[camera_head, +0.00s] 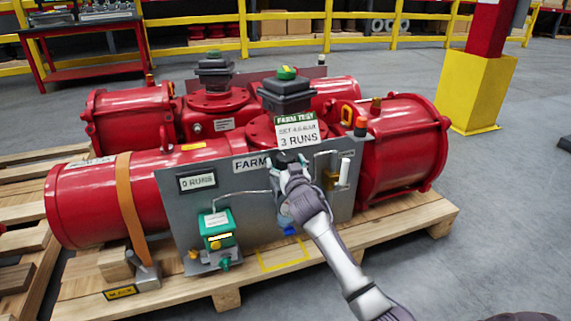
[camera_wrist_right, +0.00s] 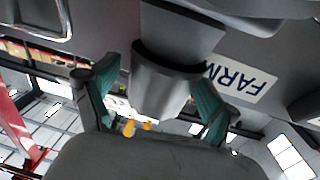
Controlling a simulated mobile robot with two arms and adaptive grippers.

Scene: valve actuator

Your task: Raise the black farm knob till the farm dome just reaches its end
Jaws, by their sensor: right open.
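My right gripper (camera_head: 287,165) is at the front of the grey panel (camera_head: 348,200), below the FARM TEST sign. In the head view my gripper hides most of the knob. The farm dome (camera_head: 287,72), green with yellow, tops the black box on the front red actuator. My left gripper is not in view.
The FARM label (camera_head: 250,163) is left of my gripper, with a "0 RUNS" plate (camera_head: 197,181) and green box (camera_head: 217,230) farther left. A brass fitting (camera_head: 330,179) and white handle (camera_head: 344,172) stand close right. The wooden pallet (camera_head: 395,227) carries the actuators.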

